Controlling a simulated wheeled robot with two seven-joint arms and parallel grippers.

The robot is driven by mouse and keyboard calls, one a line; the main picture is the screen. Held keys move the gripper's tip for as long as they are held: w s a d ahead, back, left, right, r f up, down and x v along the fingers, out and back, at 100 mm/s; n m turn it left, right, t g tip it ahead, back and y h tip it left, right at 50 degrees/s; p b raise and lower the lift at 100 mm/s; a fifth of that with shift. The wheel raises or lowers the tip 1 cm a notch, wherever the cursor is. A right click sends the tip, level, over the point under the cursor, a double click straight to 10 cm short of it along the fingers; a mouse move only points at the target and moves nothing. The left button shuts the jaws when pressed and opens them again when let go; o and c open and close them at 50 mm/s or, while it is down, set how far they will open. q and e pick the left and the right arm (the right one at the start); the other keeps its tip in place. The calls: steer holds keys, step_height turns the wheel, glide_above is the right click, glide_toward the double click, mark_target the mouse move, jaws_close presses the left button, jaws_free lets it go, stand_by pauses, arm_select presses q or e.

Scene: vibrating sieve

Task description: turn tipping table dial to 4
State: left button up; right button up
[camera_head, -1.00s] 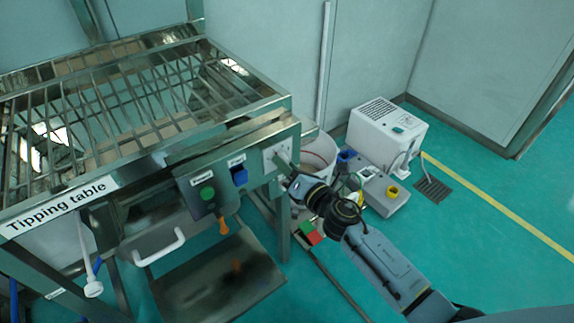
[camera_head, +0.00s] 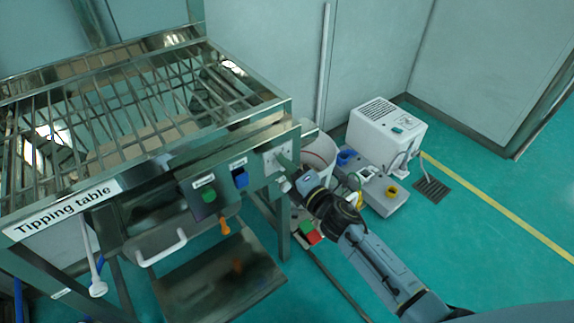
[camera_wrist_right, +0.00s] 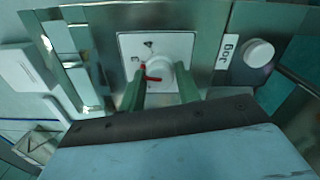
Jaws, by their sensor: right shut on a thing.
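The tipping table (camera_head: 66,208) is a steel frame with a slatted grid top at the left of the head view. Its dial plate (camera_head: 276,158) is white and sits at the right end of the front panel. In the right wrist view the dial (camera_wrist_right: 160,76) is a white knob with a red mark toward the upper left, near the 3. The 3 and a 4 show on the plate (camera_wrist_right: 178,44). My right gripper (camera_wrist_right: 160,88) is shut on the dial, one greenish finger on each side; it also shows in the head view (camera_head: 289,172). My left gripper is not in view.
A green button (camera_head: 208,195) and a blue switch (camera_head: 240,179) sit left of the dial plate. A white knob (camera_wrist_right: 258,52) stands beside the Jog label (camera_wrist_right: 228,52). A white box machine (camera_head: 388,125) and a bucket (camera_head: 318,155) stand behind my arm. The floor at right is clear.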

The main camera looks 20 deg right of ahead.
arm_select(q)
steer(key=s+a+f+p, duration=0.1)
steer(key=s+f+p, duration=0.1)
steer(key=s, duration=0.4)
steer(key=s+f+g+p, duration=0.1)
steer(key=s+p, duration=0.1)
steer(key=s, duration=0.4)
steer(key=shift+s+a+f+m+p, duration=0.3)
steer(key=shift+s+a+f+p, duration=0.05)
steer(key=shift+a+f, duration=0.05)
arm_select(e)
steer(key=m, duration=1.1)
steer(key=shift+m, duration=0.3)
steer(key=o, duration=1)
steer(key=shift+c, duration=0.2)
steer(key=shift+s, duration=0.1)
